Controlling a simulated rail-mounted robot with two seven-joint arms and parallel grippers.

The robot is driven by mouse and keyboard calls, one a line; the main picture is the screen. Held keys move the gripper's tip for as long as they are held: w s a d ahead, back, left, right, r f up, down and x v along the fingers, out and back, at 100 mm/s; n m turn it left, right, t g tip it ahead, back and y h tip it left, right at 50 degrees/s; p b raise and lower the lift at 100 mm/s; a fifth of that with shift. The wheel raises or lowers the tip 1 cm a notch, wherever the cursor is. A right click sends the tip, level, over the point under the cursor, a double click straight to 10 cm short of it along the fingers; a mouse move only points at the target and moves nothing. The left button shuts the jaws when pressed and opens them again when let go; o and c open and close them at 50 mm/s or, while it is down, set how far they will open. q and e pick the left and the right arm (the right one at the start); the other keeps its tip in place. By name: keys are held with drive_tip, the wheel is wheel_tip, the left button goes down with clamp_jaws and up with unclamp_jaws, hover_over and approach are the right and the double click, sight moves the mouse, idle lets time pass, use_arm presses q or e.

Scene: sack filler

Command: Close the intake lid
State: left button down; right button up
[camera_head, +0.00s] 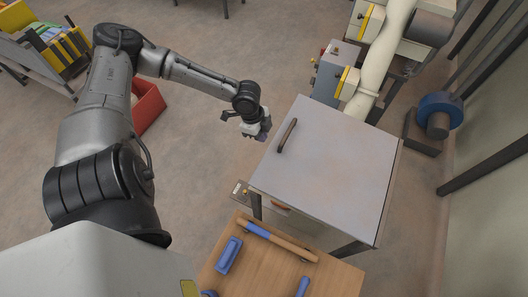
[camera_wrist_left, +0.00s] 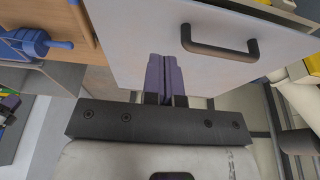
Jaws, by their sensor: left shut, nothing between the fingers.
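The intake lid is a flat grey panel (camera_head: 335,165) with a dark bar handle (camera_head: 287,135) near its left edge. It spreads over the top of the intake unit; I cannot tell whether it sits flush. My left gripper (camera_head: 265,130) is just left of the lid's edge, close to the handle, and apart from the handle. In the left wrist view the purple fingers (camera_wrist_left: 164,75) are together and empty, in front of the pale panel (camera_wrist_left: 140,35), with the handle (camera_wrist_left: 218,48) to their upper right. My right gripper is not in view.
A red bin (camera_head: 148,105) stands at left. Open floor lies between.

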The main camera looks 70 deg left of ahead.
use_arm(q)
hover_over(266, 158)
drive_tip(key=f, duration=0.8)
drive_tip(key=shift+s+a+f, duration=0.2)
drive_tip(key=shift+f, duration=0.05)
drive_tip(key=shift+a+f, duration=0.1)
drive_tip(key=shift+f, duration=0.8)
